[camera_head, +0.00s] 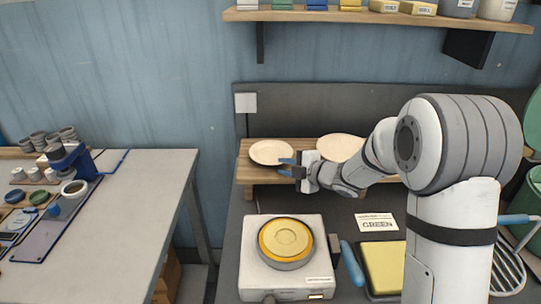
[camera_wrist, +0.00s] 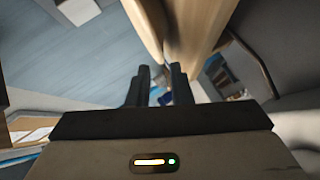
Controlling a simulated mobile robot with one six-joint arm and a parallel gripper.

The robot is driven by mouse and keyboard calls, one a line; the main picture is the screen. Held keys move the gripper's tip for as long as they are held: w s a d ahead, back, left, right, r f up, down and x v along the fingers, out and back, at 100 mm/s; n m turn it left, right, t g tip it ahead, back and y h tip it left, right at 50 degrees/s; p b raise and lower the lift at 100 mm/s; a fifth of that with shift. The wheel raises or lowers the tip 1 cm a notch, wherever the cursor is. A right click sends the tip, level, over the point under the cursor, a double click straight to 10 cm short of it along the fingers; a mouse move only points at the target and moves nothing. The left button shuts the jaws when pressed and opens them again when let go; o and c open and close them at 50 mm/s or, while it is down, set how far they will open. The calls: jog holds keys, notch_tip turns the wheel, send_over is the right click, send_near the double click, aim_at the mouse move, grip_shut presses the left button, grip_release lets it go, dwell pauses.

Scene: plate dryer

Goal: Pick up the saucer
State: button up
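Two cream saucers lie on a low wooden rack in the head view: a left saucer (camera_head: 268,152) and a right saucer (camera_head: 341,147). My gripper (camera_head: 284,167) is at the front right rim of the left saucer. Its two fingers are apart, one over the other, with the upper one overlapping the rim. In the wrist view my gripper (camera_wrist: 160,69) shows a narrow gap between its fingers. A pale edge, seemingly the saucer (camera_wrist: 146,25), runs toward that gap. I cannot tell whether the fingers touch it.
The wooden rack (camera_head: 246,174) stands against the back wall. In front is a white device (camera_head: 257,279) with a yellow round plate (camera_head: 285,240) on top. A "GREEN" card (camera_head: 376,222) and a yellow block (camera_head: 383,265) lie right of it. A shelf (camera_head: 400,17) hangs above.

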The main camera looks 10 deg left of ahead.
aim_at(273, 164)
jog(key=x, duration=0.4)
jog(key=shift+w+a+f+p, duration=0.1)
jog(key=shift+a+f+p, duration=0.1)
jog(key=shift+a+p, duration=0.15)
jog(key=shift+c, duration=0.6)
grip_shut()
